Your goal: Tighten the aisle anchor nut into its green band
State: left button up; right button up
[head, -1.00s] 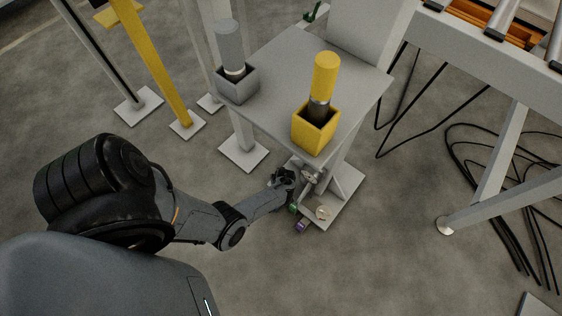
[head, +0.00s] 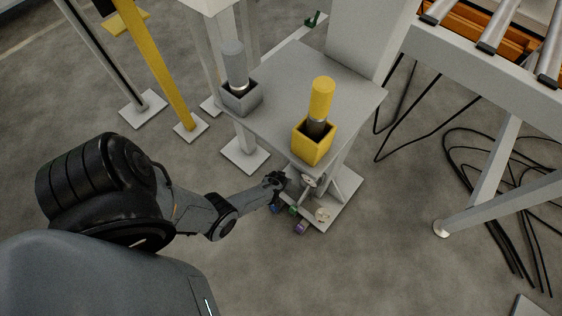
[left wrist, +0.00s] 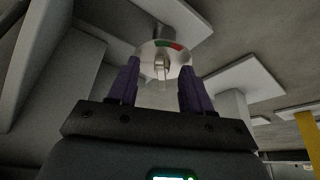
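In the left wrist view a round pale dial plate (left wrist: 150,55) carries a short band, green on its left part (left wrist: 155,43) and red on its right (left wrist: 175,46). A small silver nut-like piece (left wrist: 162,66) sits at its middle. My left gripper (left wrist: 160,74) is open, with its two purple fingers apart on either side of the silver piece; I see gaps and no clear contact. In the head view my left gripper (head: 275,181) is low beside the grey stand's foot, near two pale discs, one upper (head: 308,181) and one lower (head: 322,215). My right gripper is out of view.
Above the gripper is a grey table (head: 270,115) with a yellow box (head: 313,147) and a grey box (head: 240,101), each holding a cylinder. Small blue (head: 277,208), green (head: 293,210) and purple (head: 301,228) pieces are near the foot. Black cables (head: 480,165) lie right.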

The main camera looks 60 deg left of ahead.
pick_arm(q)
jog(key=shift+s+r+p, duration=0.1)
jog(key=shift+r+p, duration=0.3)
jog(key=p+v, duration=0.8)
jog(key=v, duration=0.2)
jog(key=shift+d+p, duration=0.2)
jog(key=shift+p, duration=0.1)
jog(key=shift+o, duration=0.4)
